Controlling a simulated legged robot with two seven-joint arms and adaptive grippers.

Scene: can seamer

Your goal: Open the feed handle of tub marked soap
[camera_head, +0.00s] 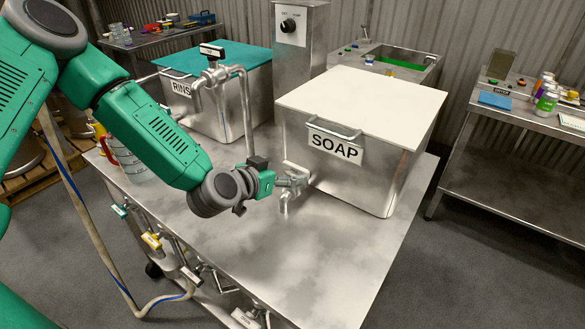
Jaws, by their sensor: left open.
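The soap tub (348,160) is a metal box with a white lid and a SOAP label, standing on the metal table. A metal tap (289,199) with a downward spout sticks out low on its front left. My left gripper (299,179) is at this tap, its jaws open and pointing right toward the tap body. Fingers and tap overlap in the picture, so I cannot tell whether they touch. The soap feed handle cannot be told apart clearly there. My right gripper is not in view.
The rinse tub (236,117) with a teal lid stands behind my left arm, with a bent pipe and a labelled handle (212,52). The table top (310,265) in front is clear. A side bench (520,165) stands right.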

